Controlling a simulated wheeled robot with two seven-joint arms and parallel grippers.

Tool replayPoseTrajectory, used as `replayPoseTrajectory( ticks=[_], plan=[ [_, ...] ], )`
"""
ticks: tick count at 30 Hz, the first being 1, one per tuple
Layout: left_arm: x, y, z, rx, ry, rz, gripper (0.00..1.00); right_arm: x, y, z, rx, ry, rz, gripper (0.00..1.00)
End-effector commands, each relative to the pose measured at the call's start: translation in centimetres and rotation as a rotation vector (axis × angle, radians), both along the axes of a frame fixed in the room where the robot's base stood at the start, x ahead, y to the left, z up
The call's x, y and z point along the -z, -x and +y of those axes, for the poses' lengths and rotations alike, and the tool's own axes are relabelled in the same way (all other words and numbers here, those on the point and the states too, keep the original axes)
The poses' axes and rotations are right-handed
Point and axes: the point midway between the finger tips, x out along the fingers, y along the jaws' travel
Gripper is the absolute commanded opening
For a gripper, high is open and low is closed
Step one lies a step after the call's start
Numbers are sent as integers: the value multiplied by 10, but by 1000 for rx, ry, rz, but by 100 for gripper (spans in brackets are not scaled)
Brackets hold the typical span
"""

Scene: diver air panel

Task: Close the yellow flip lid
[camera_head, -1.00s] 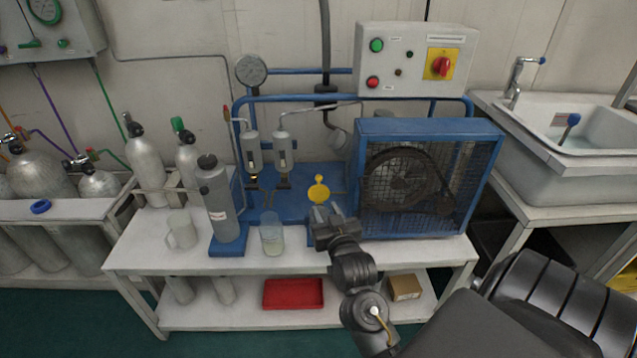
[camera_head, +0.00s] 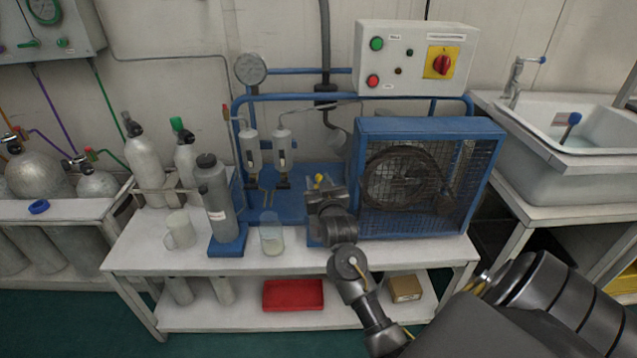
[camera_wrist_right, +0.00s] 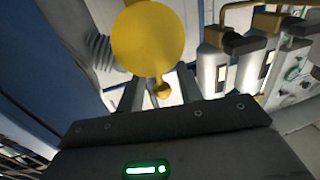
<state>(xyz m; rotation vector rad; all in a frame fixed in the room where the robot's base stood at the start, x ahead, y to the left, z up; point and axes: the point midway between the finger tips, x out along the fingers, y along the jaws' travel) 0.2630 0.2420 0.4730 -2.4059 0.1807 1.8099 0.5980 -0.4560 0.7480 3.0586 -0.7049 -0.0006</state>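The yellow flip lid (camera_wrist_right: 150,40) is a round disc with a small tab (camera_wrist_right: 162,90) in the right wrist view, where its face shows large. In the head view only a small yellow part of the lid (camera_head: 319,178) shows above my right gripper (camera_head: 322,190); the rest is hidden behind it. In the wrist view my right gripper (camera_wrist_right: 160,92) has its two fingers apart, with the tab appearing between them. I cannot tell whether either finger touches it. My left gripper is not in view.
The blue caged compressor (camera_head: 425,135) stands close to the right of my gripper. Filters (camera_head: 282,150) hang behind.

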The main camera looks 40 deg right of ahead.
Motion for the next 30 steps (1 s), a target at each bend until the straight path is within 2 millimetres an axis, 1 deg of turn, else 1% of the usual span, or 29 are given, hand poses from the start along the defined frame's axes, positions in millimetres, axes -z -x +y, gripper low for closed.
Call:
replayPoseTrajectory(
  ticks=[3,10,11,18,19,30],
  plan=[
    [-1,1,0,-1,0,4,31,0,-4,-2,0,0,1,36],
    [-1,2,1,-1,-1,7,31,0,-4,-2,0,0,1,36],
    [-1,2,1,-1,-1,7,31,0,-4,-2,0,0,1,33],
    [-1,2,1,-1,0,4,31,0,-4,-2,0,0,1,2],
    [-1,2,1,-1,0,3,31,0,-4,-2,0,0,1,0],
    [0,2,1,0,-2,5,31,1,-5,1,-3,4,-5,0]
  ],
)
